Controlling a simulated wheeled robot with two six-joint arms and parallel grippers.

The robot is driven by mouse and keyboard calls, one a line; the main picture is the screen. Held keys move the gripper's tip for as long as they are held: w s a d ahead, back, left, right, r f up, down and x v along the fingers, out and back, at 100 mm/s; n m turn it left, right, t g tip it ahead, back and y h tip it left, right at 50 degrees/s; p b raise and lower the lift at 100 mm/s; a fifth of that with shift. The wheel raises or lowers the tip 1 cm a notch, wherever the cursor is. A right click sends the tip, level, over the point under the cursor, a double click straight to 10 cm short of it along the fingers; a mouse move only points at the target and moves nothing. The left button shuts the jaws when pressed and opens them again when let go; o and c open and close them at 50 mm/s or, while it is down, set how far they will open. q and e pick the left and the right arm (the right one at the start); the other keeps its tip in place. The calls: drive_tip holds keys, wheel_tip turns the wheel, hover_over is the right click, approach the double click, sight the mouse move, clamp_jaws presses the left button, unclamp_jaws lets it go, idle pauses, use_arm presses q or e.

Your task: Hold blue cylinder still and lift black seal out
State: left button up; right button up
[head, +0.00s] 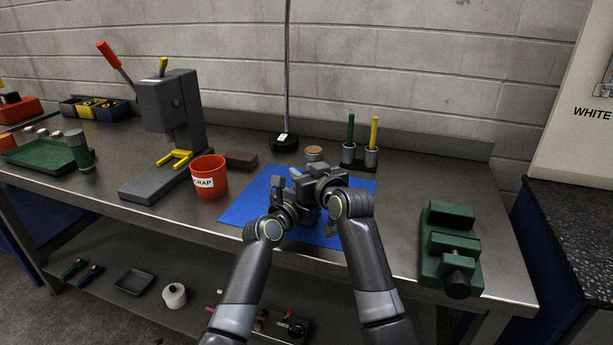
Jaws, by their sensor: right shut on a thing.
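My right gripper (300,178) is over the blue mat (245,203) on the bench, reaching in toward the left. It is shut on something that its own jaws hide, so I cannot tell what. My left gripper (281,192) is low over the mat, close beside the right one. Its fingers are partly covered by its own wrist, and I cannot tell if they are open or shut. I cannot make out the blue cylinder or the black seal; the grippers and wrists cover the middle of the mat.
A red scrap cup (209,177) and a grey lever press (170,110) stand left of the mat. A holder with green and yellow sticks (359,155) is behind it. A green vise (450,247) is at the right. The steel bench (405,190) is clear between mat and vise.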

wheel_tip(320, 180, up, 10)
idle(0.4)
use_arm(q)
drive_tip(key=o, duration=1.5)
